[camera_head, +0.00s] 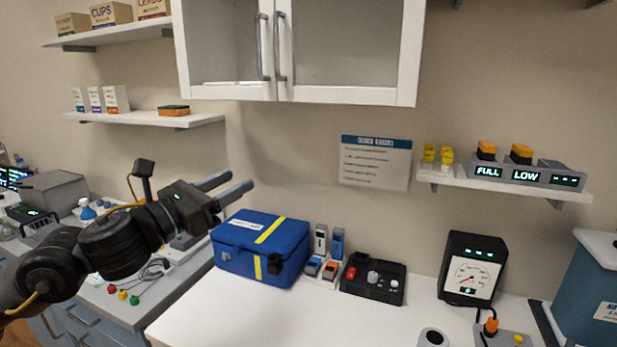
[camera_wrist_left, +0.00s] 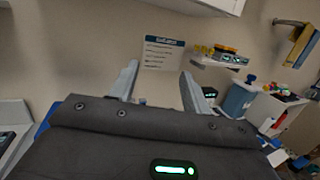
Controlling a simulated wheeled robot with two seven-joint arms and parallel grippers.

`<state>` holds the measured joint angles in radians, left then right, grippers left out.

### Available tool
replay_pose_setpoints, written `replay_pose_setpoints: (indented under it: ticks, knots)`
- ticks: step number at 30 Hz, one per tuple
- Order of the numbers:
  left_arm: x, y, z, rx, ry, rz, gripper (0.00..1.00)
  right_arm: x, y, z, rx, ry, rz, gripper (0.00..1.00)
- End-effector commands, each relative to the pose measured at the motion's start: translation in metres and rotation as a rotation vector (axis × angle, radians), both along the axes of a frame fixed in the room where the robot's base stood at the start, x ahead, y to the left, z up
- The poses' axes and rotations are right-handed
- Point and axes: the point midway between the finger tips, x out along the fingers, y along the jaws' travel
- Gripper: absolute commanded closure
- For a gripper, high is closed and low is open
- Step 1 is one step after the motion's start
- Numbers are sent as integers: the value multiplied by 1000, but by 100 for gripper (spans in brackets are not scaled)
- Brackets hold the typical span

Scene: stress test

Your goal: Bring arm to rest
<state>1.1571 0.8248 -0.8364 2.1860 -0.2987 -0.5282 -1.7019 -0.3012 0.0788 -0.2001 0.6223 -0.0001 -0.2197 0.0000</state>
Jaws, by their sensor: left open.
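My left gripper (camera_head: 232,190) reaches in from the left in the head view. Its two grey fingers are apart and nothing is between them. It is raised in front of the wall, above the left end of the blue case (camera_head: 262,248). In the left wrist view the open fingers (camera_wrist_left: 160,88) point toward the wall, with the wall notice (camera_wrist_left: 163,52) beyond them. My right gripper shows in neither view.
A glass-door cabinet (camera_head: 300,45) and shelves (camera_head: 145,118) hang on the wall. On the white counter (camera_head: 235,318) stand a black control box (camera_head: 373,281), a dial gauge (camera_head: 470,270) and a blue-grey bin (camera_head: 590,290). The counter's front middle is clear.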

Motion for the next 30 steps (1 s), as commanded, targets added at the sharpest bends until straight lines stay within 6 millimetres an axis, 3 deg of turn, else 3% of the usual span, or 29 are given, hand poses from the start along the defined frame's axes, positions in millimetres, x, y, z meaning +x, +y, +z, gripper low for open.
replay_pose_setpoints:
  ticks: [11,14,17,23,27,30]
  knots:
    - [0,-9,-80,-376,372,29,52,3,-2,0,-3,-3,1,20]
    - [-4,-8,-117,-550,537,62,52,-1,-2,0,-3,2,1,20]
    - [-13,-3,-168,-788,750,131,52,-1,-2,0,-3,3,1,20]
    - [-57,24,-287,-1362,1174,394,52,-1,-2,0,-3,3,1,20]
    - [-116,49,-371,-1781,1380,683,52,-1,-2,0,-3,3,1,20]
    - [-165,66,-420,-2046,1443,917,52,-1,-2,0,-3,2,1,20]
